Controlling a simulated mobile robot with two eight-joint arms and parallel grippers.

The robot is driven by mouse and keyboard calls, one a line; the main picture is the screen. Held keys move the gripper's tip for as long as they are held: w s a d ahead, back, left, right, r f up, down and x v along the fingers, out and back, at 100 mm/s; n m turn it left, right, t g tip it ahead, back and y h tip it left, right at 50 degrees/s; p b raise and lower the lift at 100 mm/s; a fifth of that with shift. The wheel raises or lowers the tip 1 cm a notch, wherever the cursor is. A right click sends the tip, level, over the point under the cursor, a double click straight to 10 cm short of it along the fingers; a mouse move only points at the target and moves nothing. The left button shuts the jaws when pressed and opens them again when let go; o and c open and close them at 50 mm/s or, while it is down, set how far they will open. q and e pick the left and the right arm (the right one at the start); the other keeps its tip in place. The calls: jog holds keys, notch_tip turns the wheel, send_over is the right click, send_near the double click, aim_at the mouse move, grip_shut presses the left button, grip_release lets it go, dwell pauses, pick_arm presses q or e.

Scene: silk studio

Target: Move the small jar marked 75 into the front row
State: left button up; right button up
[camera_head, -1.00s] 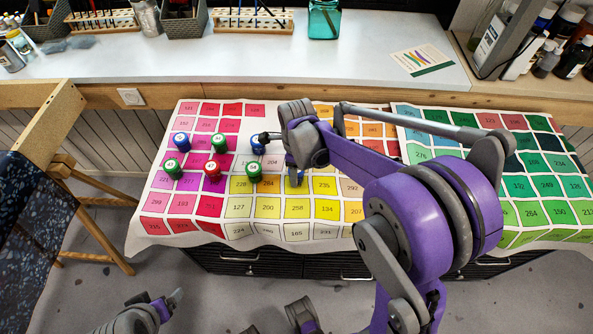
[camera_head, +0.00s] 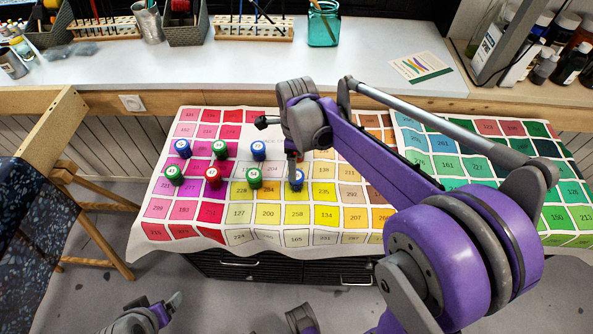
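Several small round jars stand on the colour chart cloth (camera_head: 157,231). The back row has a blue jar (camera_head: 182,149), a green jar (camera_head: 220,150) and a blue jar (camera_head: 258,151). The front row has a green jar (camera_head: 174,176), a red jar (camera_head: 213,178), a green jar (camera_head: 254,179) and, at its right end, a blue jar (camera_head: 297,182). The lid marks are too small to read, so I cannot tell which is 75. My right gripper (camera_head: 292,172) points down just behind this last jar; its finger gap is hidden. My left gripper (camera_head: 173,302) is low at the front, away from the jars.
A second chart sheet (camera_head: 480,168) lies to the right, partly behind my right arm. A wooden chair (camera_head: 62,120) stands at the left. A white counter (camera_head: 330,70) with brush racks and a teal glass (camera_head: 323,24) runs along the back.

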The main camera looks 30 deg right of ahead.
jog(key=s+a+f+n+t, duration=0.1)
jog(key=s+a+n+t, duration=0.1)
jog(key=s+n, duration=0.6)
jog(key=s+a+n+t, duration=0.3)
jog(key=s+n, duration=0.6)
jog(key=n, duration=0.9)
jog(key=shift+a+f+n, duration=0.3)
jog(key=shift+a+f, duration=0.05)
jog(key=shift+a, duration=0.55)
jog(key=shift+r, duration=0.1)
notch_tip(320, 180, up, 7)
jog(key=w+p, duration=0.1)
jog(key=p, duration=0.5)
jog(key=shift+w+f, duration=0.2)
jog(key=shift+w, duration=0.1)
